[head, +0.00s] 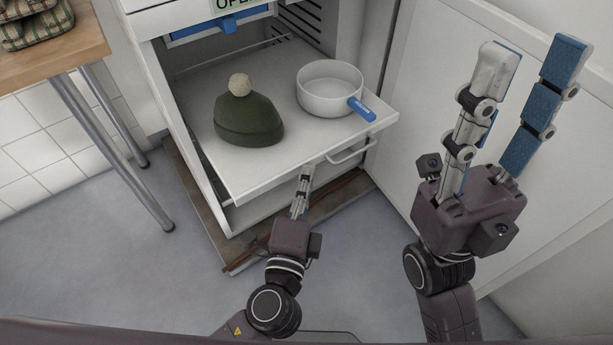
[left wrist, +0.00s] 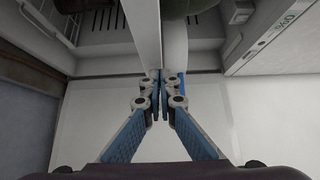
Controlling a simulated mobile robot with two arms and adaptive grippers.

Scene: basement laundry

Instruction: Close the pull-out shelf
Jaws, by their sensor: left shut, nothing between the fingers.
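The white pull-out shelf (head: 186,84) is extended from the cabinet in the head view. A dark green knit hat with a pale pompom (head: 250,121) and a white pot with a blue handle (head: 331,96) rest on it. A pale bar handle (head: 351,151) is on its front edge. My left gripper (head: 305,172) is shut and empty, its fingertips at the shelf's front edge, left of the handle. Whether they touch it I cannot tell. The closed fingers also show in the left wrist view (left wrist: 160,76). My right gripper (head: 535,50) is open and empty, right of the shelf.
A wooden table (head: 60,50) with a patterned cloth item (head: 36,22) stands at the left. A white door or panel (head: 400,165) stands right of the shelf, behind my right gripper. The grey floor (head: 110,260) at front left is clear. A sign marked "OPE" is partly visible at the top.

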